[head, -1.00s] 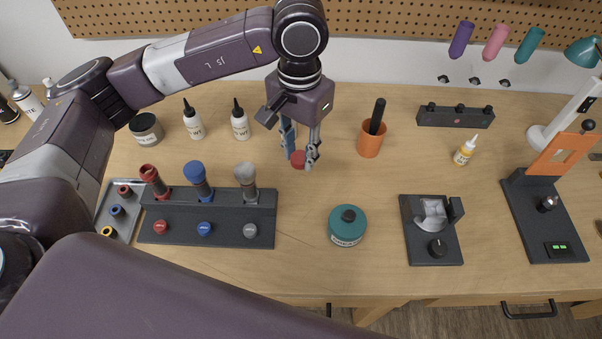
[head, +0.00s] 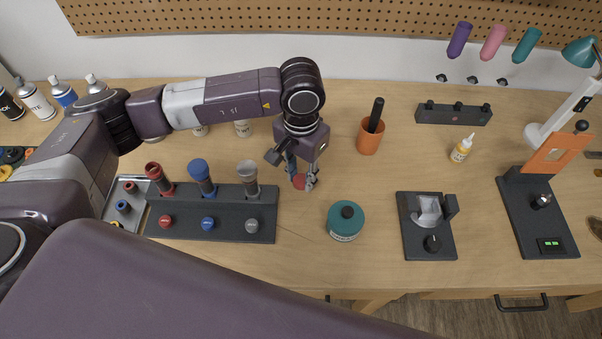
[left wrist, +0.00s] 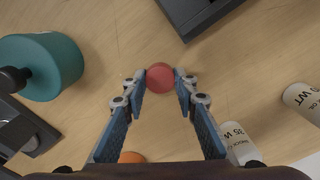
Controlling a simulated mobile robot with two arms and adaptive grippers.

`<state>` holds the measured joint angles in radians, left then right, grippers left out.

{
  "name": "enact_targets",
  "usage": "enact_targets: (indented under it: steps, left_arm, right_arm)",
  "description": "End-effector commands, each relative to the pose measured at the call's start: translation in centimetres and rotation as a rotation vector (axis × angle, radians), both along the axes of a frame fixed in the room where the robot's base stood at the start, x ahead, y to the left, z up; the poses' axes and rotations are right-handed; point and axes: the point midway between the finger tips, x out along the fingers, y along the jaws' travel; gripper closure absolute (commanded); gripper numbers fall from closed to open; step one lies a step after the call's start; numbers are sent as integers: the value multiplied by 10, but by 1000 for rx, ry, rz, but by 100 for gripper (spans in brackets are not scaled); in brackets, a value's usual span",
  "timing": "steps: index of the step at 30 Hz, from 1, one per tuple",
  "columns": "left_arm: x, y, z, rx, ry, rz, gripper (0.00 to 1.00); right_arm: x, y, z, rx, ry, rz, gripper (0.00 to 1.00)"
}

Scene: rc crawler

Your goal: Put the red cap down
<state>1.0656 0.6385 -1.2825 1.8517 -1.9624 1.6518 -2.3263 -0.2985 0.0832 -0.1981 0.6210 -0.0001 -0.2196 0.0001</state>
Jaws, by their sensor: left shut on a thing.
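The red cap (head: 299,182) is a small round red disc. In the left wrist view the cap (left wrist: 160,78) sits between the fingertips of my left gripper (left wrist: 160,82), which is shut on it. In the head view my left gripper (head: 302,180) points down with the cap at its tips, low over the wooden table between the dark rack and the teal jar. I cannot tell whether the cap touches the table. My right gripper is not in view.
The dark rack (head: 215,228) with red, blue and grey shock parts is to the left. The teal jar (head: 345,222) is to the right. The orange cup (head: 369,139) stands behind to the right. Bare table lies around the gripper.

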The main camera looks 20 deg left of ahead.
Motion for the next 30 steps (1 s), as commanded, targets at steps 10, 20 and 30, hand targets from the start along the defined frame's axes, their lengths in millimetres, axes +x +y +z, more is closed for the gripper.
enact_targets:
  steps: [10,20,30]
  left_arm:
    - [0,0,-2,0,0,0,56]
    - [0,0,2,0,1,0,56]
    - [2,-1,63,-2,-8,-1,56]
  right_arm:
    - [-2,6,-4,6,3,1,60]
    - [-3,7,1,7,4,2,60]
    - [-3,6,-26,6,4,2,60]
